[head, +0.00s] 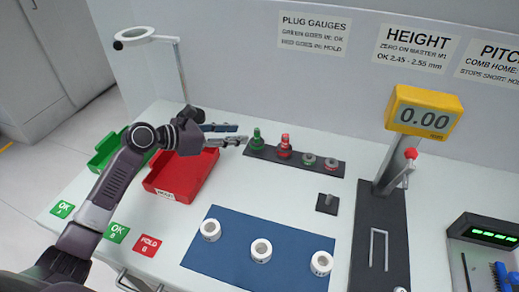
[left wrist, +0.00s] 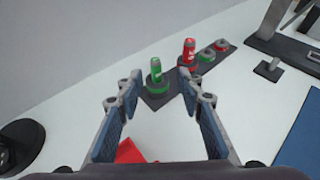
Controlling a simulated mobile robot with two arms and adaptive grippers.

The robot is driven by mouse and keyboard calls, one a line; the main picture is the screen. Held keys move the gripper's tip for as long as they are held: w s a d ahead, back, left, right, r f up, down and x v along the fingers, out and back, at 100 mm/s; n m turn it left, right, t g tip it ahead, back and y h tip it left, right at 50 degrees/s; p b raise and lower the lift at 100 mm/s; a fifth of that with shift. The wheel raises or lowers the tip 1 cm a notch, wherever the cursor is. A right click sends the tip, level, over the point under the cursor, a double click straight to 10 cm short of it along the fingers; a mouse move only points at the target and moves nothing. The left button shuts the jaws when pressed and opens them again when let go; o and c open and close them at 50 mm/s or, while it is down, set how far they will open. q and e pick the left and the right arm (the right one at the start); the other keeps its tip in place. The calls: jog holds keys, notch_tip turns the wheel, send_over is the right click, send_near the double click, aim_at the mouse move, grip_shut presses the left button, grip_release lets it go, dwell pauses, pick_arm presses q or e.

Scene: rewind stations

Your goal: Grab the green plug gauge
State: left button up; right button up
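The green plug gauge (head: 257,140) stands upright at the left end of a dark holder strip (head: 300,160). It also shows in the left wrist view (left wrist: 156,72), ahead of the fingers and roughly between them. My left gripper (head: 242,133) is open and empty, just left of the green gauge in the head view and apart from it. In the left wrist view the two blue-padded fingers (left wrist: 163,98) are spread wide. A red plug gauge (head: 284,145) stands right beside the green one, also seen in the left wrist view (left wrist: 188,52). My right gripper is not in view.
A green and a red ring gauge (head: 331,164) sit farther right on the strip. A red bin (head: 180,177) lies below my left forearm, a green bin (head: 108,150) left of it. A blue mat (head: 225,262) holds white rings. A height gauge (head: 426,112) stands at right.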

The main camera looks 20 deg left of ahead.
aim_at(257, 133)
pick_arm(q)
jog(key=shift+w+f+b, duration=0.3)
jog(key=shift+w+f, duration=0.05)
jog(key=shift+f, duration=0.25)
jog(key=shift+w+f+b, duration=0.25)
jog(key=shift+w+f, duration=0.1)
jog(key=shift+f, duration=0.25)
jog(key=shift+w+d, duration=0.25)
jog(key=shift+d, duration=0.1)
jog(key=x, duration=0.2)
jog(key=r+x, duration=0.1)
jog(key=x, duration=0.2)
jog(key=shift+w+d, duration=0.25)
jog(key=shift+w, duration=0.15)
jog(key=shift+w+d+f, duration=0.35)
jog(key=shift+w, duration=0.05)
grip_shut()
